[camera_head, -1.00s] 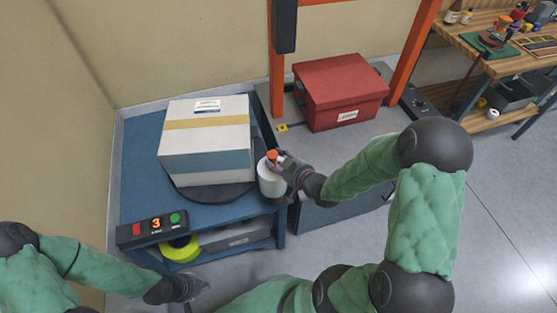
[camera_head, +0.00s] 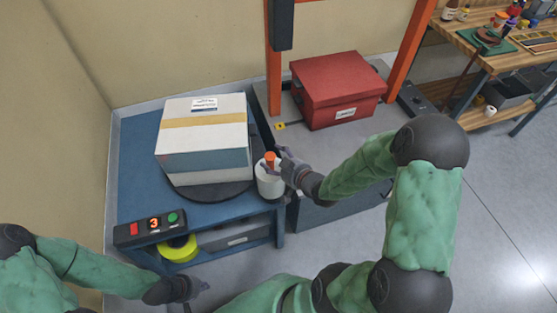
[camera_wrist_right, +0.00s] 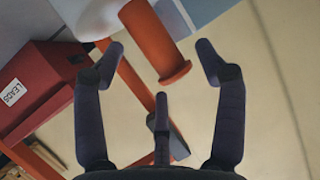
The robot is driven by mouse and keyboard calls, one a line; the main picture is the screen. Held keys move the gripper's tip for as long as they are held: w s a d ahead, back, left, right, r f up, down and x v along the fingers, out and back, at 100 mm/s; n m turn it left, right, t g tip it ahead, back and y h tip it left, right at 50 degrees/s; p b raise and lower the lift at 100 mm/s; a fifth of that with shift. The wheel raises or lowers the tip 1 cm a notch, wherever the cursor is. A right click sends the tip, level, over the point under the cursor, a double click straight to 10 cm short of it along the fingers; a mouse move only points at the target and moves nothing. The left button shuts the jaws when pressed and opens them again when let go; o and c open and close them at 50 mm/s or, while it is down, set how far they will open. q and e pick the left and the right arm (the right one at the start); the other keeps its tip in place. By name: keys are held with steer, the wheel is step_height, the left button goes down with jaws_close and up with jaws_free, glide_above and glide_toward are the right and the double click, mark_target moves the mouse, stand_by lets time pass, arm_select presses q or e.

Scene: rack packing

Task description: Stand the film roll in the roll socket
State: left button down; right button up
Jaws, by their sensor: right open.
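The film roll (camera_head: 269,184) is a white cylinder with an orange core handle (camera_head: 270,160) on top. It stands upright at the right front corner of the blue table, beside the dark turntable. The roll socket is not distinct; whatever is under the roll is hidden. My right gripper (camera_head: 284,164) is just right of the orange handle. In the right wrist view its fingers (camera_wrist_right: 160,62) are spread wide, with the orange handle (camera_wrist_right: 155,38) beyond and between the tips, apparently untouched. My left gripper (camera_head: 194,287) is low in front of the table, away from the roll; its fingers are unclear.
A white carton (camera_head: 203,140) with a tan band sits on the turntable (camera_head: 209,193). A control box (camera_head: 150,229) showing 3 is at the table's front left. A yellow roll (camera_head: 178,249) lies on the shelf below. A red box (camera_head: 337,90) stands behind my right arm.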

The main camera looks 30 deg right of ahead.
steer(key=v, duration=1.2)
steer(key=shift+r, duration=0.15)
stand_by(0.4)
